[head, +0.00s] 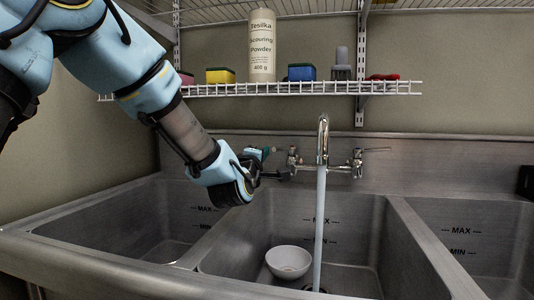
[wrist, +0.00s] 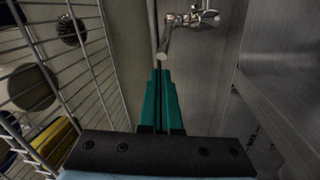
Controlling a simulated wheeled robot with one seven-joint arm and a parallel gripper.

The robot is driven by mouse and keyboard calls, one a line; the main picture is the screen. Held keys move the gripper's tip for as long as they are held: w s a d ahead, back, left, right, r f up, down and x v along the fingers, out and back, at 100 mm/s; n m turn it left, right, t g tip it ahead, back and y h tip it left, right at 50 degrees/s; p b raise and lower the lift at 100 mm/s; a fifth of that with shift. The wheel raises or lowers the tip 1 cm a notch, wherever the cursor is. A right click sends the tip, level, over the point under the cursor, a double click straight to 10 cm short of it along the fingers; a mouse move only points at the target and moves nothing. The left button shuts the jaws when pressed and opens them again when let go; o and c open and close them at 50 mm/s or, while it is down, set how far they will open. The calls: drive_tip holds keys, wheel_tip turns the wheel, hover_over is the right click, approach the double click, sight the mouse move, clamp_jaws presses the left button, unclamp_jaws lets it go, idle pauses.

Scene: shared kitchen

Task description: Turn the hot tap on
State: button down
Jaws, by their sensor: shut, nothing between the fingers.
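The chrome wall tap (head: 322,140) stands behind the middle basin, and a stream of water (head: 319,220) runs from its spout. Its left handle (head: 292,160) is close to my gripper (head: 266,152), which reaches in from the left with teal fingers. The right handle (head: 374,150) points out to the right. In the wrist view, my gripper (wrist: 160,74) is shut and empty. A lever (wrist: 168,43) of the tap lies just ahead of the fingertips, with a small gap seeming to show. No hot or cold mark can be read.
A wire shelf (head: 300,89) hangs above, holding a scouring powder bottle (head: 262,46), a yellow sponge (head: 220,76) and a blue sponge (head: 301,72). A white bowl (head: 289,261) sits in the middle basin. The left basin (head: 130,225) looks empty.

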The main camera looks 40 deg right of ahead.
drive_tip(key=v, duration=0.7)
drive_tip(key=shift+b, duration=0.4)
